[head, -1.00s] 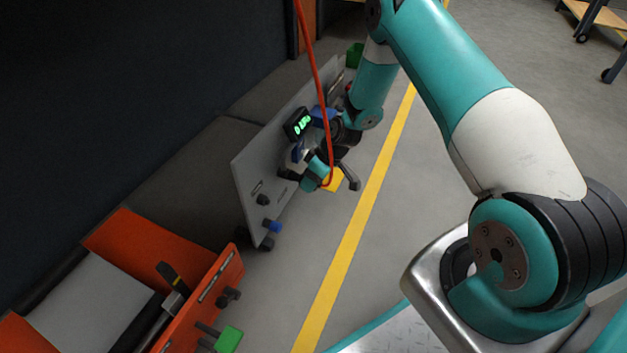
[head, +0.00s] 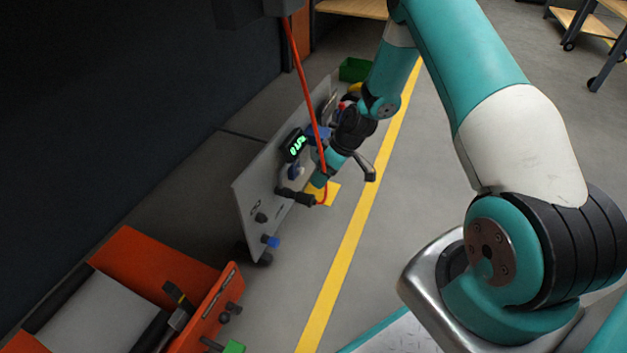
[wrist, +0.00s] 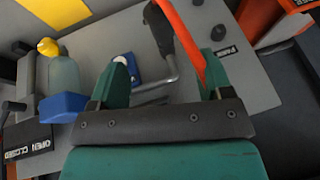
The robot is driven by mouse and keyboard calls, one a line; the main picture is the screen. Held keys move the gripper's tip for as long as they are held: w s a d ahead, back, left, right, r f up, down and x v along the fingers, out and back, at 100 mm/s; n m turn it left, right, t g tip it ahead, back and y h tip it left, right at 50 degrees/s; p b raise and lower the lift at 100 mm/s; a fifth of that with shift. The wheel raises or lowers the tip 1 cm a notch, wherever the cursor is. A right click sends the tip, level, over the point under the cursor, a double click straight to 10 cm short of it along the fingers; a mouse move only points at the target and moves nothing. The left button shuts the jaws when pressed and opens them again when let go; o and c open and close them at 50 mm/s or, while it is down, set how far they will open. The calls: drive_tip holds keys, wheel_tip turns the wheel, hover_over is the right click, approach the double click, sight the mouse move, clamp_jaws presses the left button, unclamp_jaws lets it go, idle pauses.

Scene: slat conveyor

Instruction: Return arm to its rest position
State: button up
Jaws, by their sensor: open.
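My arm reaches down beside a grey upright panel (head: 252,200). My gripper (wrist: 165,75) has its two teal fingers spread wide with nothing held between them. In the head view my gripper (head: 324,174) is close to the panel's face, partly hidden by my wrist. In the wrist view a black lever handle (wrist: 158,28) with a bent metal rod lies beyond the gap between the fingers. A red hose (wrist: 183,38) runs down across the view to the right finger; whether it touches cannot be told. It also hangs in front of the panel in the head view (head: 303,85).
A bottle with a yellow cap (wrist: 48,47) stands by a blue holder (wrist: 62,107) on the panel. A lit green display (head: 296,146) is on the panel. An orange machine (head: 150,262) is at lower left.

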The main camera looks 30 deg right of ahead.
drive_tip(key=p+v, duration=0.2)
drive_tip(key=v, duration=0.5)
drive_tip(key=s+a+r+m+h, duration=0.2)
drive_tip(key=s+a+r+m, duration=0.15)
drive_tip(key=s+r, duration=0.6)
drive_tip(key=s+a+r+m+h, duration=0.35)
drive_tip(key=s+r, duration=0.25)
drive_tip(key=r, duration=0.6)
drive_tip(key=s+a+r+n+g+y+p, duration=0.1)
drive_tip(key=s+a+r+n+y+p, duration=0.3)
drive_tip(key=a+r, duration=0.45)
drive_tip(key=s+a+r+n+g+y+p, duration=0.1)
drive_tip(key=s+a+r+n+p, duration=0.3)
drive_tip(key=s+a+r+p, duration=0.4)
wheel_tip(320, 180, up, 35)
drive_tip(key=w+d+p, duration=0.1)
drive_tip(key=p, duration=3.1)
drive_tip(key=shift+w+d+m, duration=0.25)
drive_tip(key=shift+w+m, duration=0.05)
drive_tip(key=shift+r, duration=0.15)
